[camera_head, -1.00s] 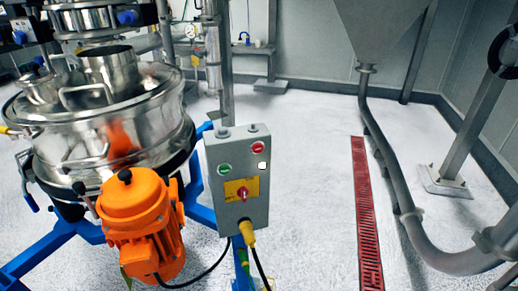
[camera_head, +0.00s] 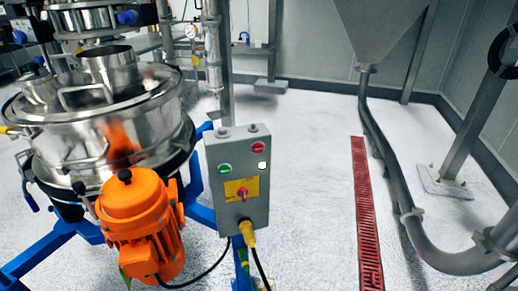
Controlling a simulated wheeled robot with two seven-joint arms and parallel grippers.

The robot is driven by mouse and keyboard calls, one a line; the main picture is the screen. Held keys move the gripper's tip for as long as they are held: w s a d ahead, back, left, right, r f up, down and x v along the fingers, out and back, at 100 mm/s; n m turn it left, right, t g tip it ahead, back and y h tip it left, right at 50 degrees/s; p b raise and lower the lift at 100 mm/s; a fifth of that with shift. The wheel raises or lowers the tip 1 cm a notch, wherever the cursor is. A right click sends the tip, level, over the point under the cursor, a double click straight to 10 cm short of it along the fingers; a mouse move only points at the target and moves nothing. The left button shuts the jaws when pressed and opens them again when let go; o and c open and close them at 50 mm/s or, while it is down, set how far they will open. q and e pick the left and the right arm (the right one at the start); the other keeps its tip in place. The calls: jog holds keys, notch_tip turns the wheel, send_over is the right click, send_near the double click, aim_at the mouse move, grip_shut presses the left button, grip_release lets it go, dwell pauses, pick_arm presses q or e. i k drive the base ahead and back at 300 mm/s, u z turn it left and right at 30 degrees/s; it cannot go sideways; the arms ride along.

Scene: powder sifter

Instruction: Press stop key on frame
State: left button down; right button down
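A grey control box (camera_head: 237,180) stands on the blue frame (camera_head: 199,203), right of the orange motor. A round red key (camera_head: 258,147), which looks like the stop key, is at its upper right. A green key (camera_head: 225,169) is to the left and a little lower. A small white square (camera_head: 262,165) sits just below the red key. A red rotary switch (camera_head: 242,193) on a yellow plate is lower on the box. Neither of my grippers shows in the head view, and nothing covers the front of the box.
The steel sifter (camera_head: 98,118) and orange motor (camera_head: 142,224) fill the left. A yellow plug (camera_head: 246,233) with a black cable hangs under the box. A red floor grate (camera_head: 366,217) and grey pipe (camera_head: 399,186) lie to the right. The floor between box and grate is clear.

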aim_at(258, 148)
jog(key=k, duration=1.25)
jog(key=z, duration=0.95)
jog(key=i, duration=1.55)
jog(key=u, duration=0.6)
